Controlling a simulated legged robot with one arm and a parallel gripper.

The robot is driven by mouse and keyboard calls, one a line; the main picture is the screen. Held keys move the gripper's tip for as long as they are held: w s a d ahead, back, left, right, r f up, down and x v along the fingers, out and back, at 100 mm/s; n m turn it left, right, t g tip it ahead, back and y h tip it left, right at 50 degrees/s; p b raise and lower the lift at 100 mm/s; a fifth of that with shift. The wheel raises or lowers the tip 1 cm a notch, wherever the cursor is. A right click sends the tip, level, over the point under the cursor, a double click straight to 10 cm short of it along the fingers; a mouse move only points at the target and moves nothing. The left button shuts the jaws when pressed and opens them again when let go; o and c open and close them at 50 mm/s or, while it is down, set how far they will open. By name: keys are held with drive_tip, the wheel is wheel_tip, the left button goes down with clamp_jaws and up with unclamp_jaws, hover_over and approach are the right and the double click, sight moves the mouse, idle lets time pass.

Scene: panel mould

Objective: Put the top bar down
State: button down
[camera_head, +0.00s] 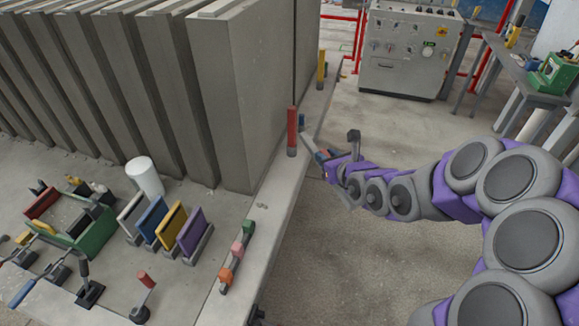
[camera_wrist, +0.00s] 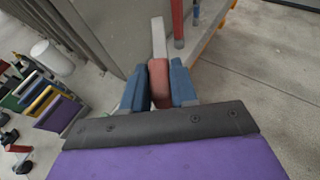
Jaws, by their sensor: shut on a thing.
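My gripper (camera_head: 322,156) is at the right of the concrete ledge, beside the red post. In the wrist view its two blue fingers (camera_wrist: 158,88) are shut on the reddish handle of a bar (camera_wrist: 158,70). The bar's grey end (camera_wrist: 158,38) points away from the gripper, toward the panels. In the head view the bar's grey part (camera_head: 306,129) shows just right of the red post (camera_head: 292,132), tilted. I cannot tell whether the bar touches the post or the ledge.
Tall grey panels (camera_head: 222,95) stand in a row on the left. A yellow post (camera_head: 321,68) rises farther back on the ledge (camera_head: 262,215). Coloured plates, a white cylinder (camera_head: 145,177) and a green tool tray (camera_head: 97,238) fill the lower left.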

drive_tip(key=shift+m+t+h, duration=0.3)
drive_tip(key=shift+m+h, duration=0.2)
drive_tip(key=d, duration=0.1)
drive_tip(key=d+r, duration=0.1)
drive_tip(key=d, duration=0.2)
drive_tip(key=shift+w+d+r, duration=0.2)
drive_tip(key=shift+w, duration=0.05)
drive_tip(key=shift+a, duration=0.2)
